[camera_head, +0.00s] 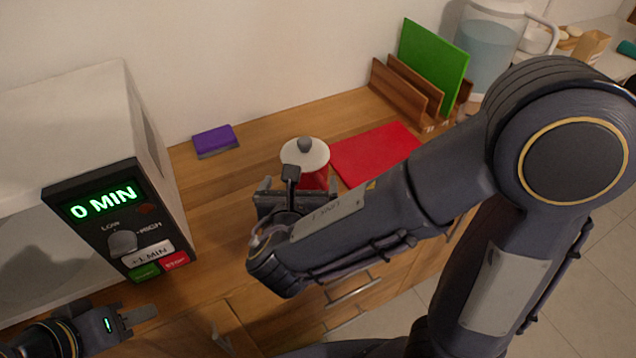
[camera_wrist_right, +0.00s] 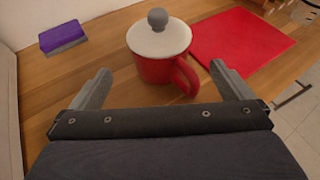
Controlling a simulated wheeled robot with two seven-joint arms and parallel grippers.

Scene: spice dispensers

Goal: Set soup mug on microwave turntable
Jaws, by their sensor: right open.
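The soup mug (camera_wrist_right: 157,68) is red with a white lid and a grey knob, and stands upright on the wooden counter. In the head view the mug (camera_head: 305,157) is partly hidden behind my right gripper (camera_head: 290,192). In the right wrist view my right gripper (camera_wrist_right: 160,85) is open, its fingers on either side of the mug's near side, with the mug's handle pointing towards it. Nothing is between the fingertips. The microwave (camera_head: 110,215) stands at the left, reading 0 MIN. Its turntable is not visible. My left gripper (camera_head: 140,316) is low at the left, in front of the microwave; its jaw opening is unclear.
A red mat (camera_head: 375,152) lies right of the mug. A purple sponge (camera_head: 215,139) lies at the back, between microwave and mug. A wooden rack with a green board (camera_head: 432,62) and a water pitcher (camera_head: 490,45) stand at the back right.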

